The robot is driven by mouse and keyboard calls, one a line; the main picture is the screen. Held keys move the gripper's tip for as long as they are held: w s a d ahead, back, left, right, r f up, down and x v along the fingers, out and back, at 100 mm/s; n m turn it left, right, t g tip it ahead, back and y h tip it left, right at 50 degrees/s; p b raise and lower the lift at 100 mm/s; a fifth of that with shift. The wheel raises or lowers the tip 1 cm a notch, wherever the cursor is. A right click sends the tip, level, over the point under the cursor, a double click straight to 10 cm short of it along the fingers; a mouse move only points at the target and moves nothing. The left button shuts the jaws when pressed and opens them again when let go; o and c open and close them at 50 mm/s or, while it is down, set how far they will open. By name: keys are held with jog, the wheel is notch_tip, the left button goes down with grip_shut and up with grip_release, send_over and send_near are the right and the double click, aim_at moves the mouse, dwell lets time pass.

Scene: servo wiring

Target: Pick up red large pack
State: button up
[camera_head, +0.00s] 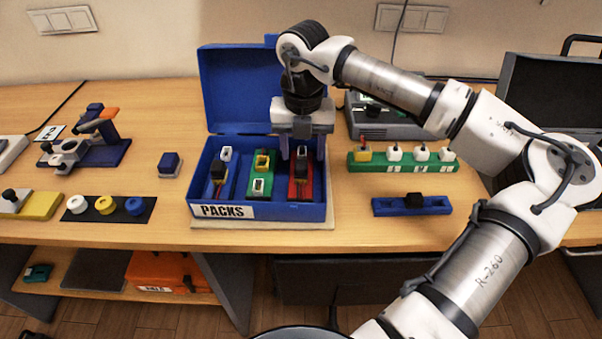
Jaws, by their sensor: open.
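The red large pack (292,190) sits upright at the right side of the open blue box (262,213) labelled PACKS. It has a black part and a white-rimmed connector on top. My gripper (302,155) points down over the right part of the box, its fingers apart on either side of the red pack's upper end. It partly covers the back of the pack. I cannot tell whether the fingers touch it.
A green pack (262,183) and a blue pack (219,184) stand beside it in the box. The raised lid (240,90) is behind. A green connector strip (400,160) and a blue holder (411,206) lie to the right.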

jog(key=shift+s+a+f+p, duration=0.15)
jog(key=shift+f+p, duration=0.5)
jog(key=shift+f, duration=0.95)
jog(key=shift+s+f+p, duration=0.15)
jog(key=shift+f+p, duration=0.45)
jog(key=shift+f, duration=0.95)
jog(key=c, duration=1.1)
jog(key=shift+r, duration=0.1)
